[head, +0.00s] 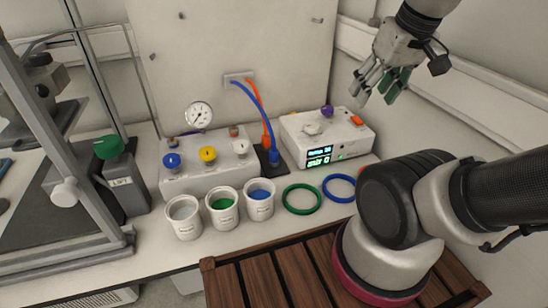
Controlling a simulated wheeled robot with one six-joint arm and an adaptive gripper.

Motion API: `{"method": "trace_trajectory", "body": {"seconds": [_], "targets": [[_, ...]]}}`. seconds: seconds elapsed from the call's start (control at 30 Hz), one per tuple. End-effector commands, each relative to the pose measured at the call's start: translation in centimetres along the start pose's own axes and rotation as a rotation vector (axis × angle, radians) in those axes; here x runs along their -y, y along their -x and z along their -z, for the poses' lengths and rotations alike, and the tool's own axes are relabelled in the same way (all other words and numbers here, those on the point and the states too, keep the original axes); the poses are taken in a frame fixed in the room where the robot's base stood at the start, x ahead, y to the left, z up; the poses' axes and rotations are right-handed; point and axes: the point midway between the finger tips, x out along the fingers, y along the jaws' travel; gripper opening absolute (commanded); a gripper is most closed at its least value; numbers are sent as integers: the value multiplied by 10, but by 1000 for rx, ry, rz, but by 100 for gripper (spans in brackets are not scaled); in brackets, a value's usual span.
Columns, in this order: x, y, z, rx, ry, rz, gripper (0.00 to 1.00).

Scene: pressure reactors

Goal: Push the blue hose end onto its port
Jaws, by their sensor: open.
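A blue hose (259,107) runs from the wall plate (239,77) down to the bench. Its blue end (274,156) stands upright at a small dark block (268,166) between the two instrument boxes. I cannot tell which opening is the hose's port, or how the end sits in the block. An orange hose (257,97) runs beside it, and its lower end (266,140) is just behind the blue one.
A gauge box (207,176) with blue, yellow and white knobs stands left of the hoses. A control box (327,136) with a lit display stands right. Several cups (184,229) and green (302,199) and blue rings (339,188) lie in front. A lift frame (62,150) is left.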

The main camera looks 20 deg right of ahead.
Motion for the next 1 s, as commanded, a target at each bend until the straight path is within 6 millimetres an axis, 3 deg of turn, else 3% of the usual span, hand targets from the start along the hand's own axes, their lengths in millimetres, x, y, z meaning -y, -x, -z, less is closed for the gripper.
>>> {"method": "trace_trajectory", "body": {"seconds": [0.17,0.4,0.63,0.8,1.0], "targets": [[19,-31,36,83,-290,3,52],[77,-124,92,223,-955,-98,52],[128,-209,103,266,-1442,-252,52],[144,-238,101,262,-1604,-310,52],[146,-242,101,259,-1635,-319,52]]}}
